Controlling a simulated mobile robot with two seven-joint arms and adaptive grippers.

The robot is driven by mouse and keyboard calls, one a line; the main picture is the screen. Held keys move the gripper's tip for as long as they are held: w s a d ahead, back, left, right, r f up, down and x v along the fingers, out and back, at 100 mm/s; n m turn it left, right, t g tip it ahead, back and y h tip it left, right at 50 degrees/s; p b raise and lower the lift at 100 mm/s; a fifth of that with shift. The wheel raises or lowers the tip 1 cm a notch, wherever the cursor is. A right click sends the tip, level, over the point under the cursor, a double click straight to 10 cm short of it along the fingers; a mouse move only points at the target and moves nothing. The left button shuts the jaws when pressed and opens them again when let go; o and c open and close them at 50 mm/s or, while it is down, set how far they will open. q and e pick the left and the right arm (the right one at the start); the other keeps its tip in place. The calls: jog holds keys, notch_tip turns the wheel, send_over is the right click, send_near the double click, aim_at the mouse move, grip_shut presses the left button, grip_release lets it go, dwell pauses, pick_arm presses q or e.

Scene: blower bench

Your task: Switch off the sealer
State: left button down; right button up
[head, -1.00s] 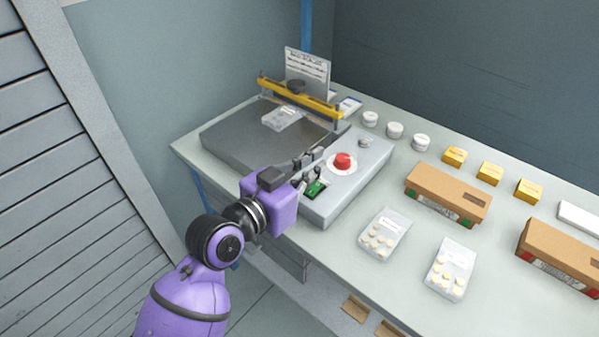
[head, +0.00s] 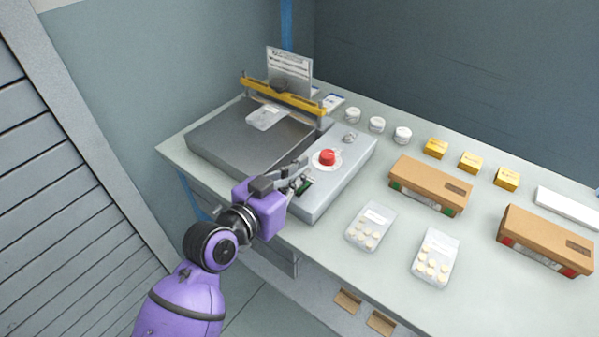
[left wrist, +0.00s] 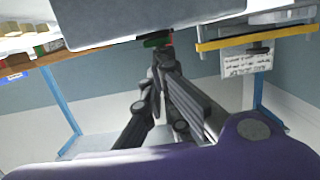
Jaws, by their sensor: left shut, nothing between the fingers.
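The sealer is a grey machine with a dark flat bed (head: 240,140), a yellow bar (head: 284,94) and a light grey control panel (head: 345,170). On the panel are a red round button (head: 327,157) on a pale disc, a small grey knob (head: 350,137) and a green switch (head: 305,187) near the front. My left gripper (head: 302,178) is shut and empty at the switch, partly covering it. In the left wrist view the fingertips (left wrist: 160,47) are close to the green switch (left wrist: 156,41); contact cannot be told. My right gripper is not in view.
A clear pack (head: 266,117) lies on the bed. Blister packs (head: 371,226), brown boxes (head: 430,185), small yellow boxes (head: 470,162) and white jars (head: 377,124) stand on the bench (head: 330,270) right of the sealer. A sign (head: 289,72) stands behind the bar.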

pick_arm(q)
notch_tip(320, 180, up, 6)
jog(key=p, duration=0.4)
jog(key=v, duration=0.9)
jog(key=shift+b, duration=0.45)
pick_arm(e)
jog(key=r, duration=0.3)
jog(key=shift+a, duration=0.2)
pick_arm(q)
jog(key=shift+r, duration=0.15)
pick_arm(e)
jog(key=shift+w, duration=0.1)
